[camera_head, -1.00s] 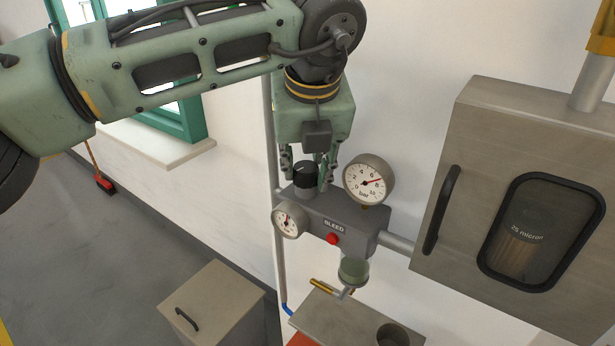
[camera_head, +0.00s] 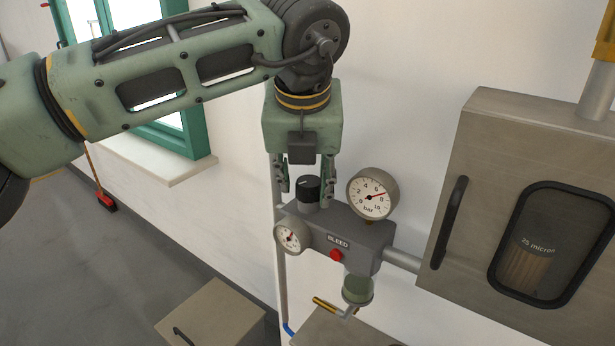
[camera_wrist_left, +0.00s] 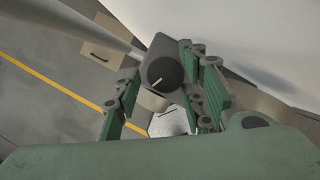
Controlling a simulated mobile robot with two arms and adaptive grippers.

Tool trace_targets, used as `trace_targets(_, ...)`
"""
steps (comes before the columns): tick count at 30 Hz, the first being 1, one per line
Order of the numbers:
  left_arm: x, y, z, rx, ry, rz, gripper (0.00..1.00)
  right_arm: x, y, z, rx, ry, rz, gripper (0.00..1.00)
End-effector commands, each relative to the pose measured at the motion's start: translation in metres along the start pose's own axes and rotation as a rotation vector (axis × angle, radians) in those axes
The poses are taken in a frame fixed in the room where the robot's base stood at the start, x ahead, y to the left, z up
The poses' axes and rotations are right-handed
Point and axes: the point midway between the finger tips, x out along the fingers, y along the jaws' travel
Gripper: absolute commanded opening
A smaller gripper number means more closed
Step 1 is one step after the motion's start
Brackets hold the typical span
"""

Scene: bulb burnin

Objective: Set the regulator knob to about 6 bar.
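The regulator knob (camera_head: 308,188) is a dark cylinder with a white mark on top, upright on the grey regulator body (camera_head: 333,229). It also shows in the left wrist view (camera_wrist_left: 162,75). My left gripper (camera_head: 305,188) is open and points down over the knob. Its fingers stand on either side of the knob, with visible gaps in the wrist view (camera_wrist_left: 163,108). The large bar gauge (camera_head: 373,193) has a red needle pointing right and slightly up, between 6 and 8. My right gripper is not in view.
A smaller gauge (camera_head: 292,237) and a red BLEED button (camera_head: 336,255) sit on the regulator's front. A glass bowl (camera_head: 357,288) hangs below. A metal filter cabinet (camera_head: 475,130) stands close on the right. A beige box (camera_head: 215,318) is at lower left.

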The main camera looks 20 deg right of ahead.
Motion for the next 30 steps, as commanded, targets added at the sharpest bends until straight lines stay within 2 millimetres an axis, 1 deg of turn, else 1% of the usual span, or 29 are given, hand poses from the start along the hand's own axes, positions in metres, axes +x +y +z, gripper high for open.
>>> trace_targets(10, -0.001, -0.002, 0.000, 0.001, -0.001, -0.003, 0.44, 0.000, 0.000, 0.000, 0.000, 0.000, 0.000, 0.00)
trace_targets(14, -0.011, -0.001, 0.001, 0.001, -0.004, -0.002, 0.44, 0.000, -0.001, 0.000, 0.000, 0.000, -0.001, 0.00)
trace_targets(17, -0.028, -0.001, 0.001, 0.001, -0.004, -0.005, 0.44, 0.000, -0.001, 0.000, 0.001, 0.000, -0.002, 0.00)
trace_targets(24, -0.080, 0.000, 0.001, -0.002, -0.005, -0.003, 0.44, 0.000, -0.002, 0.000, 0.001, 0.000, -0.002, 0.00)
trace_targets(27, -0.098, 0.000, 0.001, -0.001, -0.003, -0.002, 0.44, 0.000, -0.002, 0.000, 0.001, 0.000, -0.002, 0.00)
trace_targets(30, -0.110, 0.000, 0.001, -0.001, -0.003, -0.003, 0.44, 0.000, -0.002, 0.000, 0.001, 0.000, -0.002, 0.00)
